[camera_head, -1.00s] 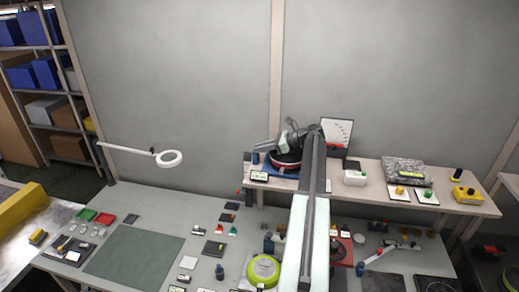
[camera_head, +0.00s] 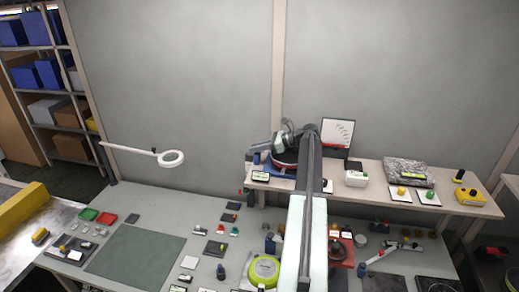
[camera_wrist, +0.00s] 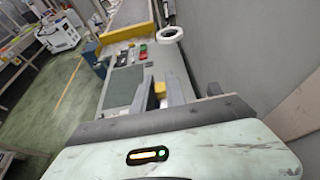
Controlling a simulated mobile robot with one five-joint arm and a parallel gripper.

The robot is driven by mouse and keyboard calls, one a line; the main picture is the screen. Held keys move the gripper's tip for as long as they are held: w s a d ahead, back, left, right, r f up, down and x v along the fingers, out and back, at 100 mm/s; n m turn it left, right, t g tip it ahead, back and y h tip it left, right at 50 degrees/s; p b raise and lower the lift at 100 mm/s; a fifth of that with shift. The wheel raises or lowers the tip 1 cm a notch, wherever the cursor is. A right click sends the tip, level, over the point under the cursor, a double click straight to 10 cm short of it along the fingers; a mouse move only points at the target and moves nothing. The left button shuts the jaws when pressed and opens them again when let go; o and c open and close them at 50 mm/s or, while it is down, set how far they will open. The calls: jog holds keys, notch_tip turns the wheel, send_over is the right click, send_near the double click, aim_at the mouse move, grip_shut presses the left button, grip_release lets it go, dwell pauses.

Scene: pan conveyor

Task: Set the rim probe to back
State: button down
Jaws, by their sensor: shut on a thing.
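The round red-rimmed, dark-topped device (camera_head: 285,167) sits on a blue base at the left end of the raised shelf. My arm crosses in front and hides its right side. My gripper (camera_head: 281,140) is just above the device, pointing left. The wrist view shows the two grey fingers of my gripper (camera_wrist: 158,92) with a small yellow-orange piece (camera_wrist: 160,88) between them. My gripper is shut on this piece; I cannot tell for certain that it is the rim probe. The probe and its setting are not clear in the head view.
A small blue post (camera_head: 256,158) and a label card (camera_head: 260,176) stand beside the device. A white board (camera_head: 337,132) stands behind my arm. A granite slab (camera_head: 405,170) lies farther right. The lower bench has a ring lamp (camera_head: 171,158) and a bare green mat (camera_head: 135,258).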

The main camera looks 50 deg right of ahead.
jog(key=c, duration=1.4)
grip_release()
jog(key=shift+a, duration=0.2)
jog(key=shift+o, duration=0.2)
jog(key=shift+d, duration=0.15)
jog(key=shift+s+d+r, duration=0.15)
jog(key=shift+s+r, duration=0.05)
jog(key=p+v, duration=0.3)
jog(key=v, duration=0.4)
jog(key=shift+s, duration=0.2)
jog(key=shift+w+f, duration=0.1)
